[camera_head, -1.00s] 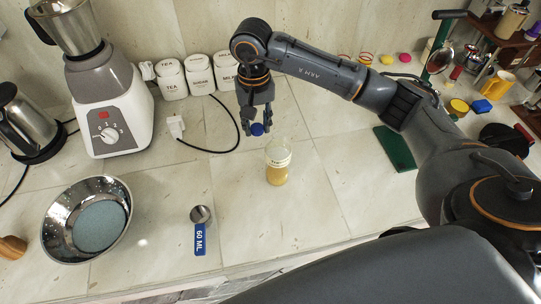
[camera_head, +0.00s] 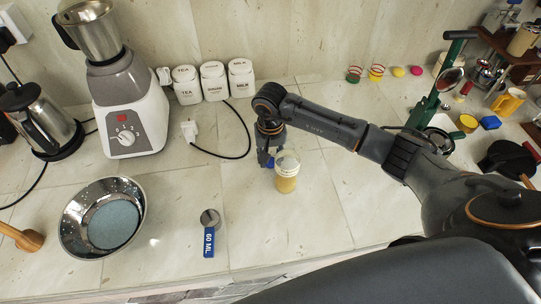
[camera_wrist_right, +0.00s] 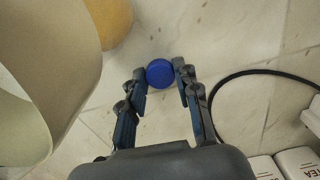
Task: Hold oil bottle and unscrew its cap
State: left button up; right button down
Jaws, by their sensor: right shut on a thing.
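The oil bottle (camera_head: 286,184) stands upright on the counter, clear above and yellow below, with no cap on its top. It looms pale and large at the left of the right wrist view (camera_wrist_right: 72,65). My right gripper (camera_head: 267,158) is beside the bottle, just left of it and low near the counter. It is shut on the blue cap (camera_wrist_right: 160,73), which sits between its fingertips, apart from the bottle. I cannot tell whether the cap touches the counter. My left gripper is not in view.
A steel bowl (camera_head: 72,235) and a blue-handled measuring scoop (camera_head: 209,243) lie to the left. A blender (camera_head: 130,120), white canisters (camera_head: 214,82) and a black cable (camera_head: 247,135) are behind. The counter's front middle is clear.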

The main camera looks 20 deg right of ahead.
jog(key=shift+f, duration=0.2)
jog(key=c, duration=1)
grip_release()
jog(key=shift+r, duration=0.2)
